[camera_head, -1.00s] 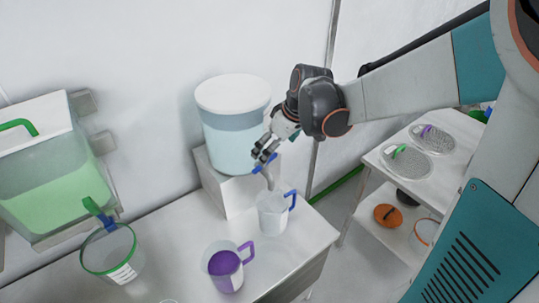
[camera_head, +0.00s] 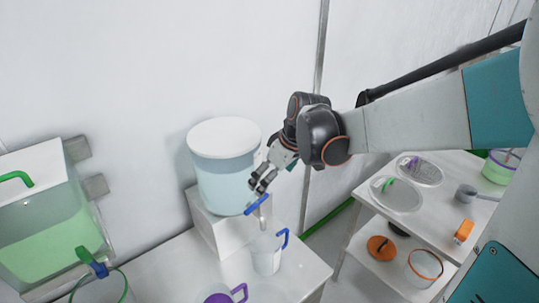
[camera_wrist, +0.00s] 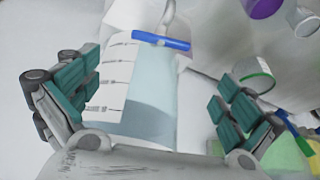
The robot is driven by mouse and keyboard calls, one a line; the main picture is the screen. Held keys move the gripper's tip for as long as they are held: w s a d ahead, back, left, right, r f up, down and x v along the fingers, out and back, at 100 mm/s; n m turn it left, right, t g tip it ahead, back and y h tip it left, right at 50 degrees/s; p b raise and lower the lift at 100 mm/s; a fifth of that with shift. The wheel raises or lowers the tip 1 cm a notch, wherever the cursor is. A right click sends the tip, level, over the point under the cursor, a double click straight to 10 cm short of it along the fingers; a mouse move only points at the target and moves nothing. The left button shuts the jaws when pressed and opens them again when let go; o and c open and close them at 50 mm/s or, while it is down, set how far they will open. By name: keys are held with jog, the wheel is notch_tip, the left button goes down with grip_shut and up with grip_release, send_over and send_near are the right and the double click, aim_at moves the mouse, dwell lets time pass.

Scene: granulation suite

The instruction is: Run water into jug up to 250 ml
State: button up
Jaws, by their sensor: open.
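The jug (camera_head: 267,258) is pale and clear, with a blue handle. It stands upright on the bench below the tap (camera_head: 263,218); its water level cannot be made out. The tap has a blue lever (camera_head: 257,205) lying crosswise, which also shows in the wrist view (camera_wrist: 161,41). The tap belongs to a white-lidded tank (camera_head: 226,170) of pale blue water on a white block. My gripper (camera_head: 262,181) is open and empty, just above the lever and apart from it. In the wrist view the tank's graduated label (camera_wrist: 112,75) shows between the open fingers.
A purple-handled jug (camera_head: 222,294) stands in front, cut off by the frame edge. A green-rimmed vessel (camera_head: 100,288) and a tank of green liquid (camera_head: 40,235) are at left. A side table (camera_head: 440,205) at right holds sieves and pots.

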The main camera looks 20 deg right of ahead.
aim_at(257, 203)
jog(key=b+x, duration=0.2)
jog(key=x, duration=1.1)
jog(key=shift+a+f, duration=0.15)
jog(key=shift+f, duration=0.05)
jog(key=shift+b, duration=0.3)
jog(key=c, duration=0.8)
